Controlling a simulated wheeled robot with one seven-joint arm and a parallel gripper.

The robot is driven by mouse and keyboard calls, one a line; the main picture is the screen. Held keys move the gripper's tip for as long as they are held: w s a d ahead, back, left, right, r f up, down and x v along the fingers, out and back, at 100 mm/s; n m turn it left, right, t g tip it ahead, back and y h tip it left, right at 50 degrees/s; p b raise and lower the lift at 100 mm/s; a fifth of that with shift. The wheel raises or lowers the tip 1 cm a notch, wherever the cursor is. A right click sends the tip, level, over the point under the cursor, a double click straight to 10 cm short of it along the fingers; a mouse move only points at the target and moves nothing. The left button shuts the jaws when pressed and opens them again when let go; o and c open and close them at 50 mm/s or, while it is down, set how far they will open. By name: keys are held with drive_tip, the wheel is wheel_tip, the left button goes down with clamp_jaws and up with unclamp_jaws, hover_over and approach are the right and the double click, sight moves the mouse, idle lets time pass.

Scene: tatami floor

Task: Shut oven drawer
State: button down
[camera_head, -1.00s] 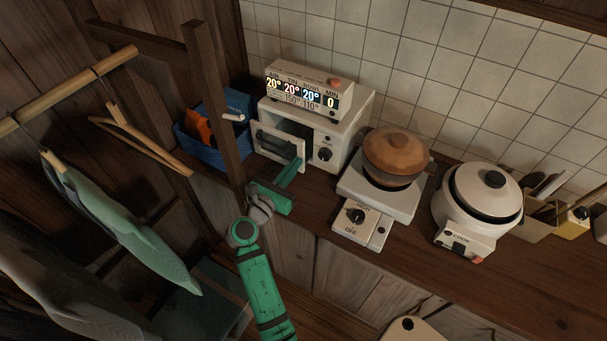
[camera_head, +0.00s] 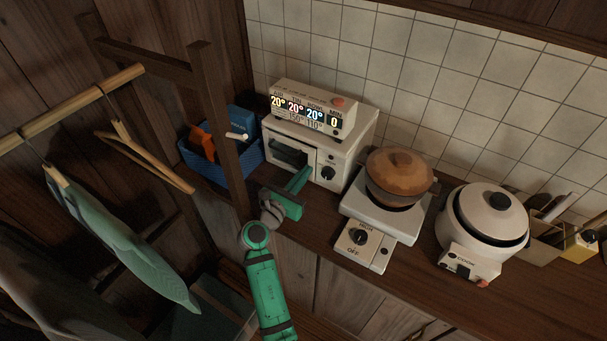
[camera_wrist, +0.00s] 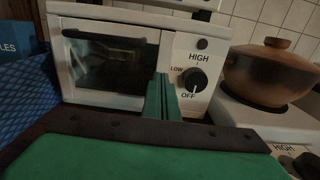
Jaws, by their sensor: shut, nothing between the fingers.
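The small white oven (camera_head: 343,152) stands on the wooden counter against the tiled wall. Its framed glass door (camera_head: 289,157) now sits flush or nearly flush with the oven front in the head view. In the wrist view the door (camera_wrist: 105,62) fills the left of the oven front, with the HIGH/LOW/OFF knob (camera_wrist: 193,80) to its right. My green gripper (camera_head: 302,176) is shut and empty. Its fingers (camera_wrist: 161,98) are upright in the wrist view, at the door's right edge. Whether they touch the door I cannot tell.
A digital timer box (camera_head: 312,108) sits on the oven. A blue basket (camera_head: 222,160) is at its left, beside a dark wooden post (camera_head: 227,130). A burner (camera_head: 381,215) with a brown pot (camera_head: 398,177) and a white rice cooker (camera_head: 484,218) stand to the right.

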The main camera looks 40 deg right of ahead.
drive_tip(key=v, duration=1.4)
